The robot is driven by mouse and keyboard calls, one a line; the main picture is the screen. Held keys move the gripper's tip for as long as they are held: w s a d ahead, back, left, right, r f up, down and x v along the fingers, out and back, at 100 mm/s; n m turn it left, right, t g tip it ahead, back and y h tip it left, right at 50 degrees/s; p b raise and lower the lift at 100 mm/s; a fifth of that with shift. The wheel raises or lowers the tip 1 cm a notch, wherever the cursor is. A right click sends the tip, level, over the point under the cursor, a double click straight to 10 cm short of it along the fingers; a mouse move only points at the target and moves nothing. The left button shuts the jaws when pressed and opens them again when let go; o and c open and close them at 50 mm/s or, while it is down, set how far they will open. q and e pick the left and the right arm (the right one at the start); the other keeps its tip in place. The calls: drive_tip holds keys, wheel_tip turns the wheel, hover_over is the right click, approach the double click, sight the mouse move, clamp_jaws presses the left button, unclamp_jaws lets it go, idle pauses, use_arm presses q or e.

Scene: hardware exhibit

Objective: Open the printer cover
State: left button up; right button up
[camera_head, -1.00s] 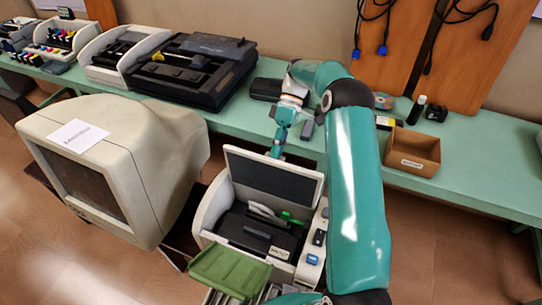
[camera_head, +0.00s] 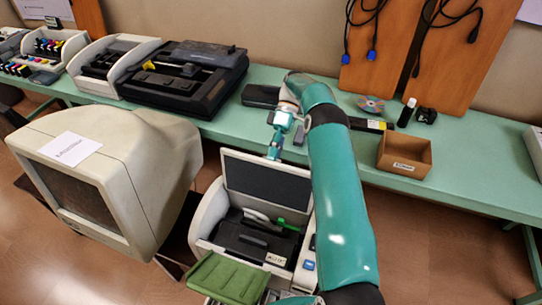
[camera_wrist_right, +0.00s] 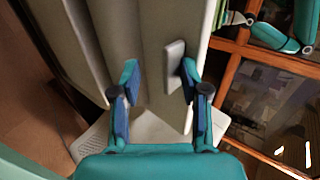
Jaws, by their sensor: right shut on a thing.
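The printer (camera_head: 205,222) is a pale grey box in the lower middle of the head view. Its cover (camera_head: 268,185), a dark panel with a pale rim, stands raised at the back. A black part and a bright green lever (camera_head: 290,225) show in the open bay. My right gripper (camera_head: 274,150) is at the cover's top edge. In the wrist view its fingers (camera_wrist_right: 160,90) stand on either side of a pale grey panel, and I take it as shut on the cover.
A bulky beige monitor (camera_head: 150,165) stands close to the printer's left. Behind is a green bench (camera_head: 480,185) with a black open machine (camera_head: 185,80), a cardboard box (camera_head: 405,155) and small items.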

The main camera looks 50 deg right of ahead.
drive_tip(key=shift+o, duration=0.5)
drive_tip(key=shift+d+f, duration=0.2)
drive_tip(key=shift+f, duration=0.75)
drive_tip(key=shift+a+r, duration=0.1)
drive_tip(key=shift+r, duration=0.05)
drive_tip(key=shift+c, duration=0.2)
drive_tip(key=shift+r, duration=0.1)
